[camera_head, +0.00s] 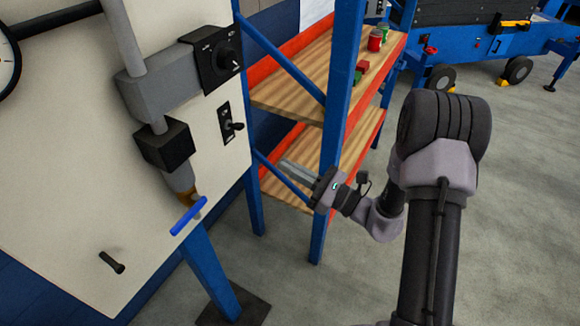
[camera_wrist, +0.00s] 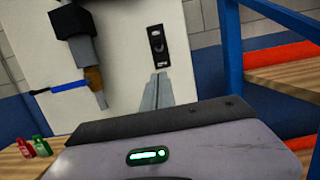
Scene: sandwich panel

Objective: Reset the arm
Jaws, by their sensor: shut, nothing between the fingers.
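My gripper (camera_head: 284,165) is shut and empty, held in the air to the right of the white panel (camera_head: 60,160) and in front of the shelf rack. Its fingers point left toward the panel's edge. In the wrist view the closed fingers (camera_wrist: 159,80) show in front of the panel, just below the toggle switch plate (camera_wrist: 157,46). That switch (camera_head: 231,126) is on the panel's right side in the head view. My gripper appears apart from the panel and the rack.
The panel carries a rotary knob box (camera_head: 215,58), a grey pipe with a blue-handled valve (camera_head: 188,215) and a black peg (camera_head: 111,262). A blue rack post (camera_head: 340,100) stands close behind my gripper.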

